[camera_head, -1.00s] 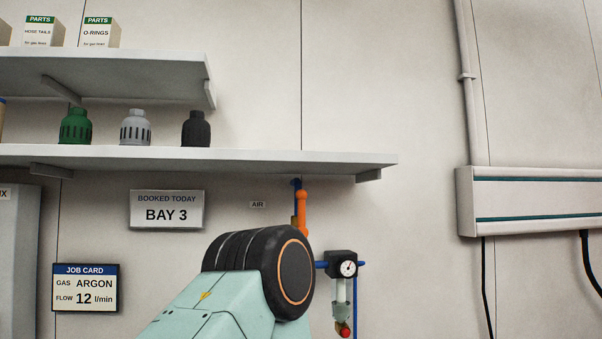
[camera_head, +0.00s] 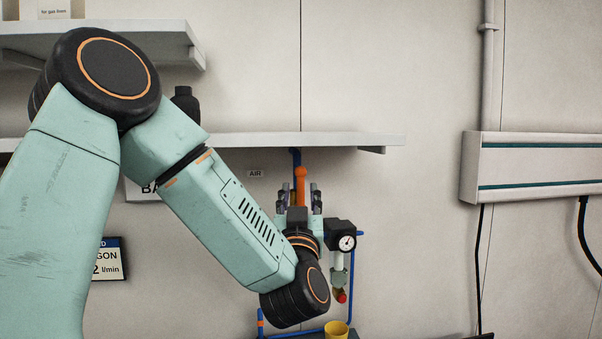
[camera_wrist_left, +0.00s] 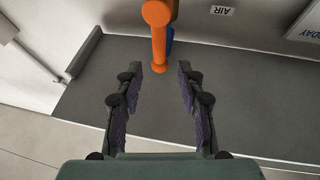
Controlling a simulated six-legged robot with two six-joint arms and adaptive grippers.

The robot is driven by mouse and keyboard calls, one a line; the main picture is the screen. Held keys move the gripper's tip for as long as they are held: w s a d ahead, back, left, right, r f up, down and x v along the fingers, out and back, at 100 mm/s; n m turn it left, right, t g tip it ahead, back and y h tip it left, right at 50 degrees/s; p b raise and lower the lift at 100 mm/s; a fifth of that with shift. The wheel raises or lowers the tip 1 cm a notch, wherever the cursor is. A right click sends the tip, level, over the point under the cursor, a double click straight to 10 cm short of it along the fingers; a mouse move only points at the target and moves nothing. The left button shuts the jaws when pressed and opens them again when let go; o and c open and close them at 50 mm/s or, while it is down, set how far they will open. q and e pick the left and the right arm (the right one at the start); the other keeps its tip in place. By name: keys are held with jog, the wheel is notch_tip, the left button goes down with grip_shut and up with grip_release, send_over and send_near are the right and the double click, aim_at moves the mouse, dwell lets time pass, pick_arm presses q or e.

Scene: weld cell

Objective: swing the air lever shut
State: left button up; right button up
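The orange air lever (camera_head: 301,182) stands upright on the blue pipe under the shelf, just right of the AIR label (camera_head: 256,173). My left gripper (camera_head: 301,195) points up at it from below. In the left wrist view the lever (camera_wrist_left: 158,35) hangs in from the top edge, its end just beyond and between my left fingertips (camera_wrist_left: 158,68). The two fingers are spread wide with nothing between their pads. The valve body behind the lever is mostly hidden by my gripper in the head view. My right gripper is not in view.
The shelf (camera_head: 300,140) runs close above the lever. A gauge (camera_head: 347,242) with a red-tipped fitting sits right of my wrist. A yellow cup (camera_head: 336,330) stands below. A wall trunking box (camera_head: 540,165) is further right.

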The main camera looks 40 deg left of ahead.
aim_at(300, 178)
pick_arm(q)
jog(key=p+x, duration=0.1)
jog(key=x, duration=0.3)
jog(key=shift+w+a+r, duration=0.1)
jog(key=shift+a+r, duration=0.05)
jog(key=shift+a, duration=0.1)
jog(key=shift+w+d+r+p, duration=0.1)
jog(key=shift+w+r+p, duration=0.15)
jog(key=shift+r+p, duration=0.3)
jog(key=shift+w+r, duration=0.15)
jog(key=shift+w+a+f, duration=0.45)
jog(key=shift+w+a, duration=0.1)
jog(key=shift+a, duration=0.25)
jog(key=shift+c, duration=0.4)
jog(key=shift+s, duration=0.1)
jog(key=shift+c, duration=0.7)
jog(key=shift+s+d+r, duration=0.25)
jog(key=shift+d+r, duration=0.05)
jog(key=shift+d, duration=0.2)
jog(key=c, duration=0.3)
jog(key=shift+a, duration=0.1)
grip_shut()
